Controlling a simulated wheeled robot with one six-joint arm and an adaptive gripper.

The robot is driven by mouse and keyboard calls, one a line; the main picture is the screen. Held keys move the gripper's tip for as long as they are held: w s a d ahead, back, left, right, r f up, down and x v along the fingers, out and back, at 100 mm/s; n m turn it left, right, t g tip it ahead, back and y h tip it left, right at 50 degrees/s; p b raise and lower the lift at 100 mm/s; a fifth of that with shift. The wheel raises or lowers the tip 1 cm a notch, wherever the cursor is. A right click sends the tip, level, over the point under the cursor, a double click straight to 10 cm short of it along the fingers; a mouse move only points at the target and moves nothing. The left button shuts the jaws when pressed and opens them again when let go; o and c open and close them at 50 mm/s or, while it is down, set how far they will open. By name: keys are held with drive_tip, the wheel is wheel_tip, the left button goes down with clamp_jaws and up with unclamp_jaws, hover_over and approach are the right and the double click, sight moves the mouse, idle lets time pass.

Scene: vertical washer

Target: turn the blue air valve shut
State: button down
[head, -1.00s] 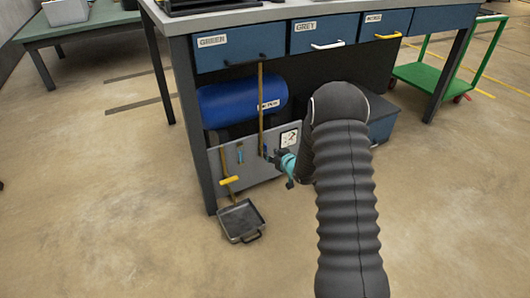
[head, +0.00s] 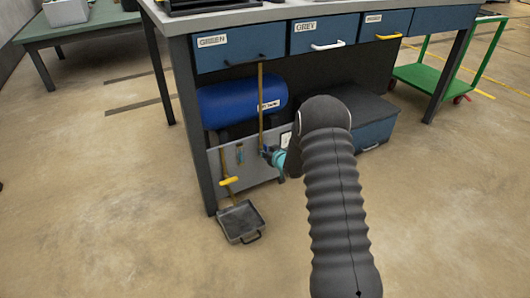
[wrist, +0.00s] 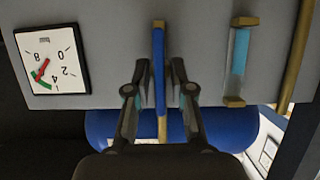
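The blue air valve handle (wrist: 159,72) is a narrow blue lever on a brass pipe, in front of the grey panel (wrist: 200,85). In the wrist view it runs upright in the picture, in line with the pipe. My gripper (wrist: 159,68) is open, with one finger on each side of the lever and a gap visible on both sides. In the head view my gripper (head: 270,154) is at the panel beside the vertical brass pipe (head: 261,105), and it mostly hides the valve.
A blue tank (head: 228,103) lies behind the panel. A yellow handle (head: 229,181) and a grey tray (head: 241,222) are at lower left. A dark-topped blue box (head: 372,135) stands right.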

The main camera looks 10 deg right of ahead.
drive_tip(key=shift+a, duration=0.1)
drive_tip(key=shift+p, duration=0.3)
drive_tip(key=shift+r+m+y, duration=0.1)
drive_tip(key=shift+m+y, duration=0.2)
drive_tip(key=shift+m, duration=0.1)
drive_tip(key=shift+d+m+y+p, duration=0.25)
drive_tip(key=shift+m+y+p, duration=0.35)
drive_tip(key=shift+m+p, duration=0.35)
drive_tip(key=m+y, duration=0.1)
drive_tip(key=m+y+p, duration=0.1)
drive_tip(key=m, duration=0.1)
drive_tip(key=shift+w+d+f+g, duration=0.1)
drive_tip(key=shift+f+g, duration=0.1)
drive_tip(key=shift+g, duration=0.1)
drive_tip(key=m+y, duration=0.1)
drive_tip(key=m, duration=0.1)
drive_tip(key=m+t+y+b, duration=0.1)
drive_tip(key=m, duration=0.2)
drive_tip(key=m+y+b, duration=0.1)
drive_tip(key=m, duration=0.1)
drive_tip(key=shift+w+d+f+m+t+y, duration=0.1)
drive_tip(key=shift+d+f+m+t+y, duration=0.05)
drive_tip(key=shift+f+m+t+y, duration=0.15)
